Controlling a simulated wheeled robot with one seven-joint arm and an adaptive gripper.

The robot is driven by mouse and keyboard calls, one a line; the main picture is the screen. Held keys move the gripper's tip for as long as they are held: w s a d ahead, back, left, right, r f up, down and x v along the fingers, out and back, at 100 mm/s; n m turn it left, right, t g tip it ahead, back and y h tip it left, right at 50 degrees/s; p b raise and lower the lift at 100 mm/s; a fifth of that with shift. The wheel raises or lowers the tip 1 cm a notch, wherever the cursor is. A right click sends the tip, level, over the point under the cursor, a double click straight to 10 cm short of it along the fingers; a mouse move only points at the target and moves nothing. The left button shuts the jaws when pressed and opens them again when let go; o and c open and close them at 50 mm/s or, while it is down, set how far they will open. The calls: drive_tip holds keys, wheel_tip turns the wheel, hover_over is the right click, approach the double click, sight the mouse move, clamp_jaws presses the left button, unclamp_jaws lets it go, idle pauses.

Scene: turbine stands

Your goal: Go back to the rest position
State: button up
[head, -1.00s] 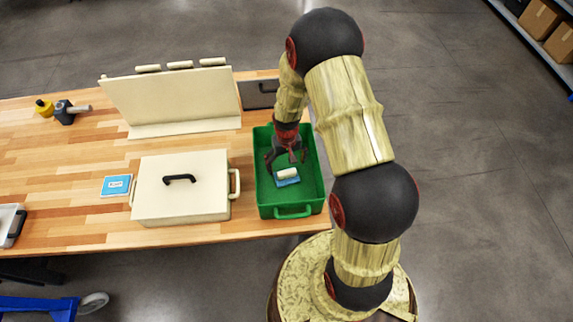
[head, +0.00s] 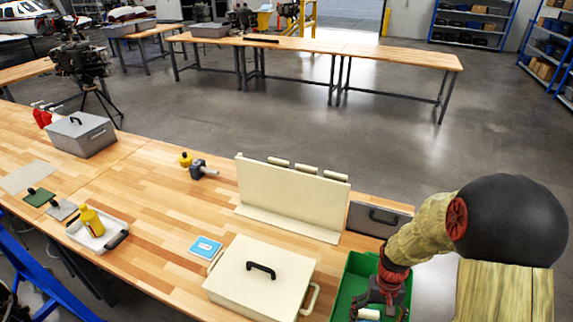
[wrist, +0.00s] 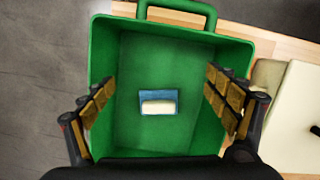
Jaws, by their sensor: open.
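My gripper (wrist: 160,108) is open and empty over the green bin, its two padded fingers spread wide in the wrist view. It also shows in the head view (head: 382,295) at the lower right, pointing down into the bin. The green bin (wrist: 168,30) stands at the table's right end; its rim also shows in the head view (head: 352,273). A small blue block with a cream-coloured top (wrist: 158,103) lies on the bin floor, between the fingers in the picture and apart from them. In the head view it is partly cut off by the bottom edge.
A cream lidded box (head: 235,284) stands left of the bin. Behind are an upright cream panel (head: 290,200) and a grey case (head: 378,219). A blue card (head: 205,247), a dark tool (head: 200,169) and a white tray (head: 98,238) lie farther left.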

drive_tip(key=s+a+r+n+t+b, duration=0.1)
drive_tip(key=s+a+r+t+b, duration=0.2)
drive_tip(key=b, duration=0.7)
drive_tip(key=s+a+r+n+t+b, duration=0.1)
drive_tip(key=s+a+r+t+b, duration=0.3)
drive_tip(key=s+r+b, duration=0.3)
wheel_tip(320, 180, up, 2)
drive_tip(key=b, duration=0.3)
drive_tip(key=shift+s+a+t, duration=0.15)
drive_tip(key=shift+t, duration=0.25)
drive_tip(key=shift+r, duration=0.1)
